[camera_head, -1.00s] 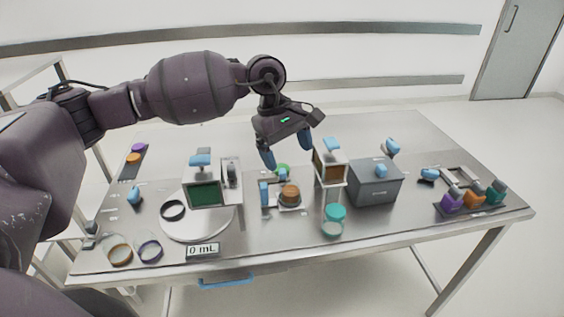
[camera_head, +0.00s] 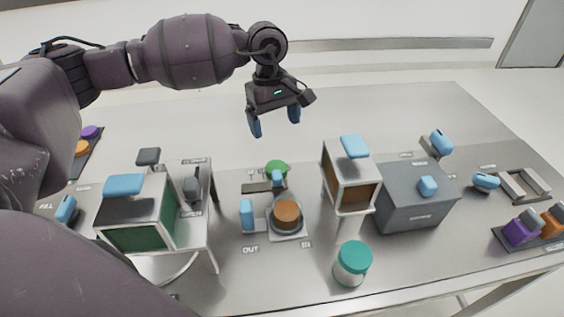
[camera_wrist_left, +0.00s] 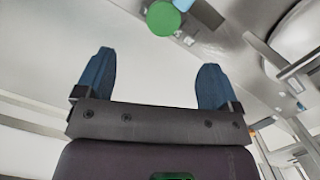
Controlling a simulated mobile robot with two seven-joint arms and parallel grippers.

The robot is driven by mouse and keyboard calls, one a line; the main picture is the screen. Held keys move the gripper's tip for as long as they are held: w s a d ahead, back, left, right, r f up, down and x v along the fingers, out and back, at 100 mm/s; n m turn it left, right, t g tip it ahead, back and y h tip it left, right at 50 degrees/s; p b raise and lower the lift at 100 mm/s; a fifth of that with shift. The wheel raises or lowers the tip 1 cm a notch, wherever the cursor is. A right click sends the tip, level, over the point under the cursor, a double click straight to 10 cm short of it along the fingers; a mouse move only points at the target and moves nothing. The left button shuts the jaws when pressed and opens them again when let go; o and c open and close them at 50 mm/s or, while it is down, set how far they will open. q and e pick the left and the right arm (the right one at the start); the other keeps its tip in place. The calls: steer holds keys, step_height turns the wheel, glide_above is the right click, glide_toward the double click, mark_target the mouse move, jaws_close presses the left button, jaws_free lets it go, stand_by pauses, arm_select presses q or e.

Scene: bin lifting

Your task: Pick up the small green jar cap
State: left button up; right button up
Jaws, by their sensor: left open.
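The small green jar cap (camera_head: 276,167) lies near the middle of the table, just behind a device with an orange-brown round top. It also shows in the left wrist view (camera_wrist_left: 163,18), at the top edge beyond the fingers. My left gripper (camera_head: 275,125) is open, with blue fingers pointing down, above and behind the cap in the head view. In the left wrist view the left gripper (camera_wrist_left: 154,62) has its fingers spread with nothing between them. My right gripper is not in view.
A box with a brown window (camera_head: 350,178) and a grey box (camera_head: 415,198) stand right. A teal-lidded jar (camera_head: 353,262) is at the front. The table behind the cap is clear.

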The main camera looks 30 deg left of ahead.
arm_select(q)
steer(key=f, duration=0.2)
glide_above(276, 167)
steer(key=w, duration=0.1)
step_height(276, 167, down, 5)
steer(key=shift+a+r+b, duration=0.1)
steer(key=shift+r+b, duration=0.1)
steer(key=shift+b, duration=0.1)
steer(key=f, duration=0.4)
steer(key=shift+s+f, duration=0.4)
steer(key=shift+f, duration=0.4)
steer(key=shift+c, duration=0.2)
steer(key=shift+c, duration=1.3)
steer(key=c, duration=0.8)
